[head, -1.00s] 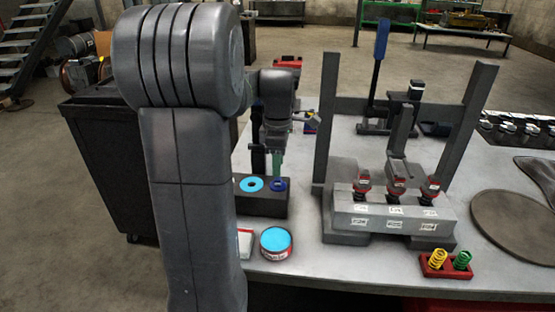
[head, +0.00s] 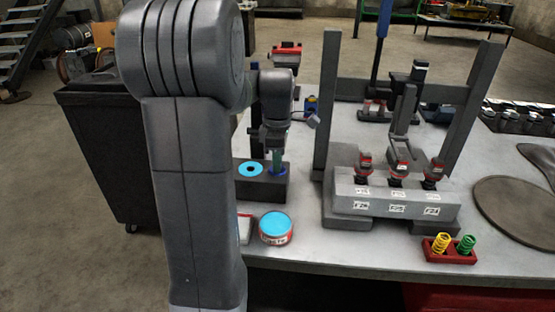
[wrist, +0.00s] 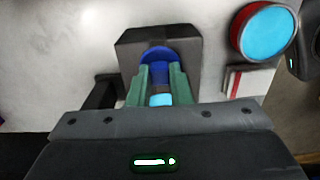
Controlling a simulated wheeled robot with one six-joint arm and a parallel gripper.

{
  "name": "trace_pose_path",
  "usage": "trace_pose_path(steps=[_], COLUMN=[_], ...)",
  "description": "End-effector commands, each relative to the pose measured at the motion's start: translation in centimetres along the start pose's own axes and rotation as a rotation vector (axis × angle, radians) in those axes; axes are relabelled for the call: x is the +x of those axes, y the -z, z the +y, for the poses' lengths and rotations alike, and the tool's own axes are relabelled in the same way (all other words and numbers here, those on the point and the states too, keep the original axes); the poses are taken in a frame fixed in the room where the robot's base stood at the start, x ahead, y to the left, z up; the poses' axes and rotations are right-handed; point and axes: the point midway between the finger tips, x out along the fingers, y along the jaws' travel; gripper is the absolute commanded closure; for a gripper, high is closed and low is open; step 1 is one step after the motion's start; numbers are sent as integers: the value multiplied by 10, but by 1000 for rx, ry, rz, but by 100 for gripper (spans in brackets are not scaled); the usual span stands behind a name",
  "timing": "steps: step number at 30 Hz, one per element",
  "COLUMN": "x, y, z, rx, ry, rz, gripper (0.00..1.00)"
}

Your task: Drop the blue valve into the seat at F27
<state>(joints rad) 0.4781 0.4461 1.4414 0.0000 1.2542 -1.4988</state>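The blue valve (wrist: 158,54) stands in the right-hand hole of a black block (head: 250,186) at the table's left end. Its blue disc shows in the head view (head: 283,171), partly covered by my gripper. My gripper (wrist: 160,72) points down over the block. Its two green fingers stand apart on either side of the blue valve, with a gap between them. A grey engine block (head: 340,190) carries small labels in two rows on its front; I cannot read F27 with certainty. Several red-and-black parts (head: 398,168) stand on its top.
A cyan ring (head: 250,169) sits beside the blue valve on the block. A red tin with a cyan top (head: 276,228) stands in front. A red holder (head: 449,255) with yellow and green springs is at the front right. A dark frame (head: 329,110) rises around the engine block.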

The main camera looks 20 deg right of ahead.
Motion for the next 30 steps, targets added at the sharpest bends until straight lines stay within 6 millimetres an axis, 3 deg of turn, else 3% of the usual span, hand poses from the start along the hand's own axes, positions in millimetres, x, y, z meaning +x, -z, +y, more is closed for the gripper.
trace_pose_path(steps=[30], x=[-44], y=[0], z=[0], rx=[0], ry=[0], rz=[0], gripper=[100])
